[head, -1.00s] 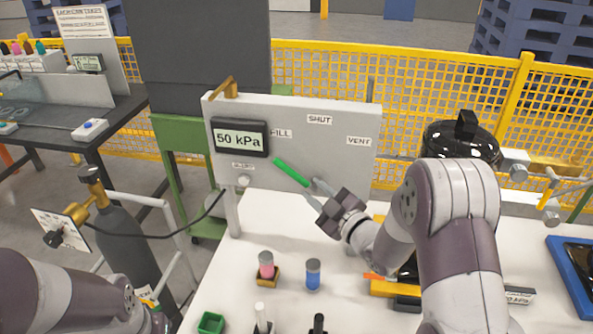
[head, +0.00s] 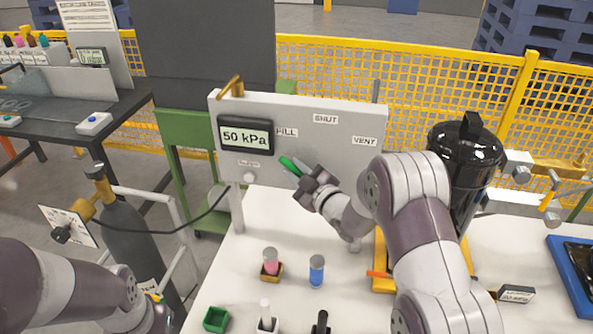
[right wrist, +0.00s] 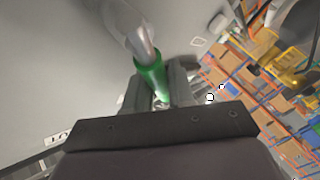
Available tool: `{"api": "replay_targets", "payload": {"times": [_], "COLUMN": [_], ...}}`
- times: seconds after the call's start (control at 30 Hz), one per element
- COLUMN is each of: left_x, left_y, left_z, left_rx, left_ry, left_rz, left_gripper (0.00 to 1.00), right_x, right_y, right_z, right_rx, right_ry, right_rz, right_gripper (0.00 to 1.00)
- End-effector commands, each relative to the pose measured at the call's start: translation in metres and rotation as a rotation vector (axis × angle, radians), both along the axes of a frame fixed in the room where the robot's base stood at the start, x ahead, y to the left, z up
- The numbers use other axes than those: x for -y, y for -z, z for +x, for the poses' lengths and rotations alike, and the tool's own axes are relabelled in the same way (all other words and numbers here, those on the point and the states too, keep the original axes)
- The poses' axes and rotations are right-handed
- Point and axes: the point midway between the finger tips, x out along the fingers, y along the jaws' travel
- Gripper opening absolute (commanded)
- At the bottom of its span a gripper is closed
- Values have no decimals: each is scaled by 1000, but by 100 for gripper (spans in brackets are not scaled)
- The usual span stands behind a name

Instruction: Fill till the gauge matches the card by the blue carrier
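The gauge (head: 245,135) on the grey panel (head: 300,110) reads 50 kPa. The panel carries the labels FILL, SHUT and VENT. A valve lever with a green handle (head: 289,164) is on its front; its pivot is hidden. My right gripper (head: 305,178) is at the lever. In the right wrist view the green handle (right wrist: 151,77) lies at the fingers; whether they grip it is unclear. A small card (head: 517,294) stands left of the blue carrier (head: 560,285); its number is too small to read. My left gripper is not clearly visible at the lower left.
A black lidded tank (head: 467,155) stands behind my right arm. Pink-topped (head: 270,260) and blue (head: 316,270) cylinders and a green box (head: 216,319) are on the white table (head: 345,285). A gas cylinder (head: 135,250) with a hose stands left. Yellow mesh fencing (head: 430,75) is behind.

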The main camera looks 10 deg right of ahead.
Motion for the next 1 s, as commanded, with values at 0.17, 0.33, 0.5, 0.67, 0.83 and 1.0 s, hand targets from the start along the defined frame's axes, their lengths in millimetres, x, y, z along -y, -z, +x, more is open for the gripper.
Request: {"api": "replay_targets", "payload": {"times": [0.17,0.33,0.5,0.67,0.83,1.0], "left_x": [0,0,0,0,0,0], "left_y": [2,15,41,72,107,139], "left_z": [0,0,0,0,0,0], "left_rx": [0,0,0,0,0,0], "left_ry": [0,0,0,0,0,0], "left_rz": [0,0,0,0,0,0], "left_gripper": [0,0,0,0,0,0], "right_x": [0,2,5,12,20,30], "right_y": [1,2,0,-3,-8,-14], "right_z": [0,-1,-2,-5,-9,-13], "right_rx": [2,18,59,113,171,228], "right_ry": [1,1,-1,0,-2,-2], "right_rz": [5,44,137,261,405,538], "right_gripper": [0,0,0,0,0,0]}}
